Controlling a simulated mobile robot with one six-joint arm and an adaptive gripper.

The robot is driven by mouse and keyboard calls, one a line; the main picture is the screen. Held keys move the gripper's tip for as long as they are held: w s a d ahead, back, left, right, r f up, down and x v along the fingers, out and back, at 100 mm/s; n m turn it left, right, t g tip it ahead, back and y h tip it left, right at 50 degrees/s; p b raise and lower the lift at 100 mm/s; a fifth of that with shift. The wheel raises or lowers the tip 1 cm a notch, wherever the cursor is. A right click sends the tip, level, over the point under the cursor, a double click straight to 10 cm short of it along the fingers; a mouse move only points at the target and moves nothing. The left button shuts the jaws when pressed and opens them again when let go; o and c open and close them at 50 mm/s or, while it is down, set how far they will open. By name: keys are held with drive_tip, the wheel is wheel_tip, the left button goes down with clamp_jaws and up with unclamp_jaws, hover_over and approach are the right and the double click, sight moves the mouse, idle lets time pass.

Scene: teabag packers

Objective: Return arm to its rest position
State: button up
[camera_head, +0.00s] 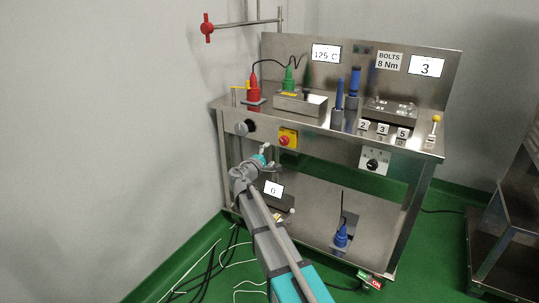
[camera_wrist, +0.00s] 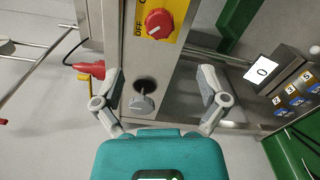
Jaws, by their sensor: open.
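My gripper (camera_head: 262,152) is in front of the left part of the steel workbench (camera_head: 330,143), below its front panel in the head view. In the wrist view my gripper (camera_wrist: 160,76) is open, its two grey fingers spread wide with nothing held. A grey knob (camera_wrist: 143,103) with a dark round base shows between the fingers, on the bench front; it is apart from both fingers. My arm reaches up from the bottom of the head view.
A red clamp (camera_head: 207,28) on a rod sticks out at upper left. Cables (camera_head: 211,262) lie on the green floor. A steel cart (camera_head: 510,215) stands at right. The left wall side looks clear.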

drive_tip(key=s+d+f+m+g+y, duration=0.1)
drive_tip(key=s+d+f+m+g, duration=0.45)
drive_tip(key=s, duration=0.35)
drive_tip(key=s+d+f+m+g+y, duration=0.2)
drive_tip(key=s+d+f+m+g, duration=0.2)
drive_tip(key=s+d+f, duration=0.3)
drive_tip(key=s+a+f+m+g+y, duration=0.2)
drive_tip(key=s+f+y, duration=0.15)
drive_tip(key=s, duration=0.55)
drive_tip(key=s+a+f+m+g+y, duration=0.2)
drive_tip(key=s+g+y, duration=0.15)
drive_tip(key=s, duration=0.65)
wheel_tip(320, 180, up, 38)
drive_tip(key=p, duration=3.9)
drive_tip(key=shift+s+r+y, duration=0.15)
drive_tip(key=shift+r+y, duration=0.1)
drive_tip(key=shift+y, duration=0.05)
drive_tip(key=shift+m, duration=0.25)
